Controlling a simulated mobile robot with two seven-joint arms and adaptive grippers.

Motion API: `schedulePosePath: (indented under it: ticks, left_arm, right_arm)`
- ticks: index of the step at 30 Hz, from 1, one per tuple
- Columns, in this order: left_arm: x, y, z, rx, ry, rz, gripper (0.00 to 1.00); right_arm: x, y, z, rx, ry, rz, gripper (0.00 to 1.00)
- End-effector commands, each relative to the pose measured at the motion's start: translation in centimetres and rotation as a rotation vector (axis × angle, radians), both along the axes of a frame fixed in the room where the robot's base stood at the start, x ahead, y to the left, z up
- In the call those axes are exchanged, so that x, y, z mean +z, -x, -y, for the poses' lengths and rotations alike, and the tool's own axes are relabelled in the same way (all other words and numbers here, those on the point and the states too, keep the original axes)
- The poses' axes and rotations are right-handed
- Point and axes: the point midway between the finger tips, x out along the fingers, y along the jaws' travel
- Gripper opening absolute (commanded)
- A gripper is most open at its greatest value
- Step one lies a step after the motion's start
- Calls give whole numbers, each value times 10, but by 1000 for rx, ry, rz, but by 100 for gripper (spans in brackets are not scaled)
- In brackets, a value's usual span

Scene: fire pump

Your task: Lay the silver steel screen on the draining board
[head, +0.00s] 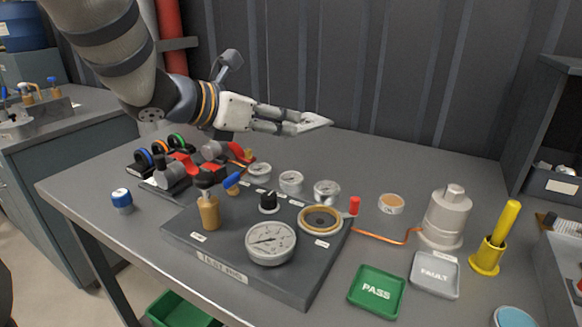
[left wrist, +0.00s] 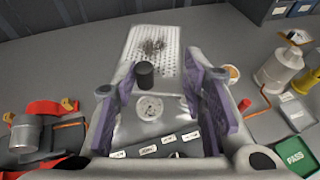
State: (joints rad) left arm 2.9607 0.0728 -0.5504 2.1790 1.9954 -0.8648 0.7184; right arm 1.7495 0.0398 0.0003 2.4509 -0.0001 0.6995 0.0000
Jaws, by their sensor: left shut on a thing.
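My left gripper (head: 300,122) is shut on the silver steel screen (head: 316,120) and holds it in the air above the back of the bench. In the head view the screen shows nearly edge-on, as a thin pale plate at the fingertips. In the left wrist view the screen (left wrist: 140,40) is a perforated plate with a clump of dark debris on it, beyond the fingers (left wrist: 158,85). A black cylindrical knob (left wrist: 145,74) shows between the fingers; how they grip is partly hidden. I cannot make out a draining board. My right gripper is not in view.
Below stand a grey gauge board (head: 222,258) and several loose gauges (head: 291,181). A grey pump-like body (head: 446,215), yellow holder (head: 488,255), green PASS tray (head: 377,291) and grey FAULT tray (head: 435,274) stand at right. The bench's back right (head: 430,165) is clear.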

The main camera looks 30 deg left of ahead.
Motion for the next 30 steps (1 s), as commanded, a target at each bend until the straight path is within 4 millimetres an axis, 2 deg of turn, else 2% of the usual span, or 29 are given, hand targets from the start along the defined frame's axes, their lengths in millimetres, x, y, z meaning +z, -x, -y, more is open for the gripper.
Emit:
schedulePosePath:
  ticks: [6, 10, 16, 20, 23, 24, 30]
  left_arm:
    - [-20, -3, -2, 0, 4, 2, 6]
    - [-32, -23, -13, 3, 10, 4, 6]
    - [-36, -40, -24, 3, 12, 10, 6]
    - [-48, -59, -35, 4, 12, 6, 6]
    - [-63, -82, -50, 7, 4, 1, 6]
    - [-74, -88, -52, 3, 2, -3, 6]
    - [-104, -110, -65, 3, 0, -1, 6]
  right_arm:
    - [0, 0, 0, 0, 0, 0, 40]
    - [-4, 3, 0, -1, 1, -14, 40]
    - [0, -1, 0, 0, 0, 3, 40]
    - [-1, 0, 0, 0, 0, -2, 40]
    - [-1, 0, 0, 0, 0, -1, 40]
    - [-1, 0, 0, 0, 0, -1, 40]
    - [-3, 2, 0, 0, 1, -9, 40]
